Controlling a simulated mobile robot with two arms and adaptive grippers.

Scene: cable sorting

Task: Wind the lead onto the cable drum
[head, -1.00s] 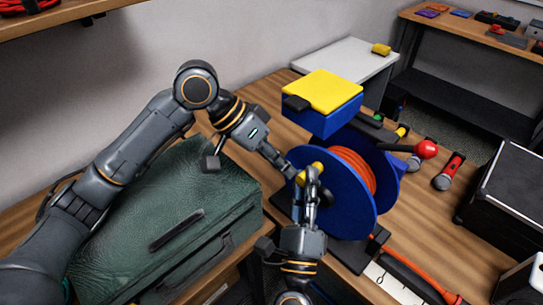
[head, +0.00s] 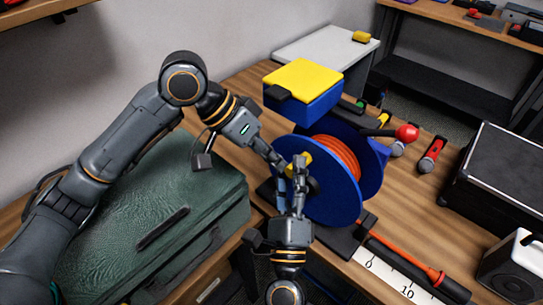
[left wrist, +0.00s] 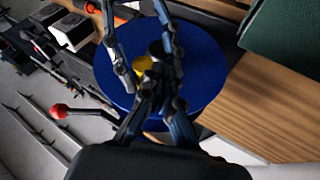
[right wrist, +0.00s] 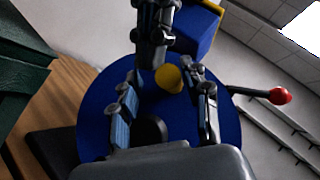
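The cable drum (head: 343,207) has blue flanges with orange lead (head: 338,155) wound between them, on a dark stand. A yellow crank knob (head: 299,158) sits on its near flange. More orange lead (head: 405,252) runs along the table at the drum's right. My left gripper (head: 281,163) is beside the knob; in the left wrist view its fingertips (left wrist: 153,88) are close together, just short of the knob. My right gripper (head: 299,170) is in front of the flange. In the right wrist view its fingers (right wrist: 168,108) are apart, with the knob and dark hub showing between them.
A green case (head: 160,215) stands left, under my left arm. A blue box with yellow lid (head: 304,80) is behind the drum. A red-tipped lever (head: 407,132), microphones (head: 432,155), a black case (head: 505,180) and a speaker (head: 515,265) are at the right.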

